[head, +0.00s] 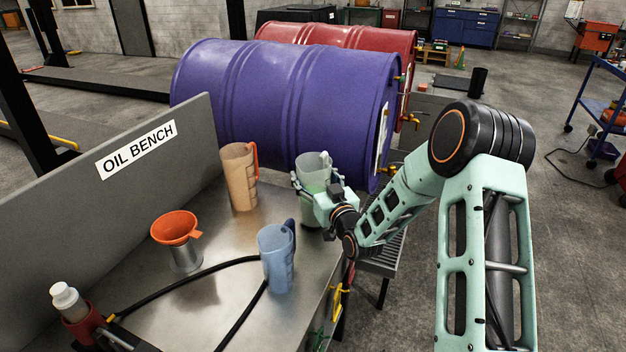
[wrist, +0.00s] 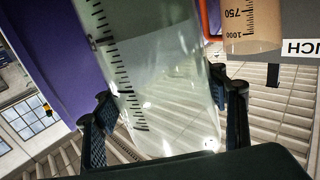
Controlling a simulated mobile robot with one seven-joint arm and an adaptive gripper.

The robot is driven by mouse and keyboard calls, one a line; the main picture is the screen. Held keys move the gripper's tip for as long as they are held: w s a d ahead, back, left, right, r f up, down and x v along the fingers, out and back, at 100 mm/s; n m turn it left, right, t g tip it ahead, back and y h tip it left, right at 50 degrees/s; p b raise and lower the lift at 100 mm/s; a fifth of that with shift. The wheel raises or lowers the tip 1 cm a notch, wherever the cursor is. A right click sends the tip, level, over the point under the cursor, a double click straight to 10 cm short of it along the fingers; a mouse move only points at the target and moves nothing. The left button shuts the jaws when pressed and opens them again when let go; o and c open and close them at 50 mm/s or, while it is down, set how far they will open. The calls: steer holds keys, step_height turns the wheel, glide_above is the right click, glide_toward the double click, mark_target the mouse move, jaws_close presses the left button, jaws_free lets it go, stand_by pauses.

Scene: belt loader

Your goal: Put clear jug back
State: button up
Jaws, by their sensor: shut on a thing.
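The clear jug (head: 315,170) is upright at the right edge of the oil bench, beside the purple drum. My gripper (head: 316,190) is shut around its body from the right. In the wrist view the clear jug (wrist: 160,85) fills the middle, with dark measuring marks on its wall, and the two fingers of my gripper (wrist: 165,120) press on its sides. Whether the jug's base touches the bench or a surface below is hard to tell, as my gripper and wrist hide part of it.
A black hose (head: 195,274) crosses the bench. The purple drum (head: 270,100) lies close behind the clear jug.

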steer(key=shift+f, duration=0.6)
steer(key=o, duration=2.1)
steer(key=shift+s+d, duration=0.1)
steer(key=shift+s, duration=0.2)
steer(key=b+v, duration=0.1)
steer(key=v, duration=1)
steer(key=shift+s, duration=0.25)
